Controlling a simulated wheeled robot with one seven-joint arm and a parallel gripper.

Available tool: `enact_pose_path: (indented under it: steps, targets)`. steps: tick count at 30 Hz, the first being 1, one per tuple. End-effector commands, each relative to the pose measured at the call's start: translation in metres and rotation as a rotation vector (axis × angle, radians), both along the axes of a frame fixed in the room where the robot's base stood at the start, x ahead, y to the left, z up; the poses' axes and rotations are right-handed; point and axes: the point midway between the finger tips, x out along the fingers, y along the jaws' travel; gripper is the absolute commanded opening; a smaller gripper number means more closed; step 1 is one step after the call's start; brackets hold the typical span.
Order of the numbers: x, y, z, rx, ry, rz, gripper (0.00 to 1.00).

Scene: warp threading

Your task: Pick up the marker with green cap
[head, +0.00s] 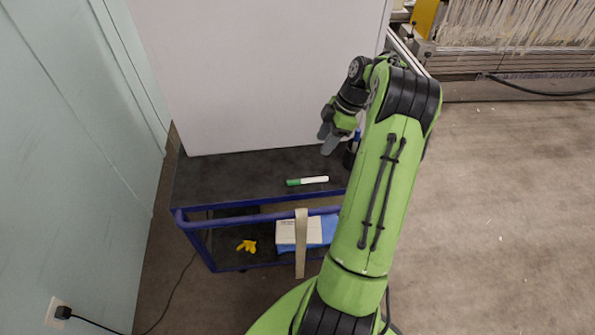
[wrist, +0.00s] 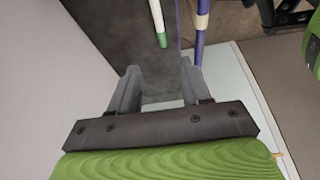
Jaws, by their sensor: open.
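The marker with green cap (head: 307,181) lies on the dark top shelf of a cart in the head view. Its body is white and its green end points left. In the wrist view the marker (wrist: 159,24) shows at the top, beyond the fingertips, with its green end nearest me. My gripper (head: 329,138) is above the cart top, up and right of the marker. In the wrist view my gripper (wrist: 158,76) has its two grey fingers apart with nothing between them.
The cart (head: 230,178) has a blue rail (head: 255,217) along its front. A large white panel (head: 250,75) stands behind it. A dark cup (head: 350,155) stands at the right, partly behind my arm. A white box (head: 290,232) and a yellow item (head: 247,246) lie on the lower shelf.

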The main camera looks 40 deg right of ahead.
Motion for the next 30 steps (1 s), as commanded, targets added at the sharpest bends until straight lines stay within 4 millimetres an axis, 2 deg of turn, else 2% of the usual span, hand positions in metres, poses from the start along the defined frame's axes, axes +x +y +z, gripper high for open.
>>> enact_pose_path:
  steps: [1,4,12,15,20,27,30]
  targets:
    - [-0.002,-0.005,-0.002,0.006,-0.009,0.008,0.47]
    - [-0.002,-0.004,-0.015,0.009,-0.014,0.018,0.47]
    - [0.013,0.018,-0.079,0.009,-0.011,0.018,0.47]
    - [0.017,0.024,-0.096,0.009,-0.012,0.016,0.47]
    - [0.020,0.029,-0.108,0.007,-0.013,0.016,0.47]
    - [0.028,0.045,-0.147,0.009,-0.012,0.016,0.47]
    - [0.029,0.047,-0.151,0.006,-0.012,0.016,0.47]
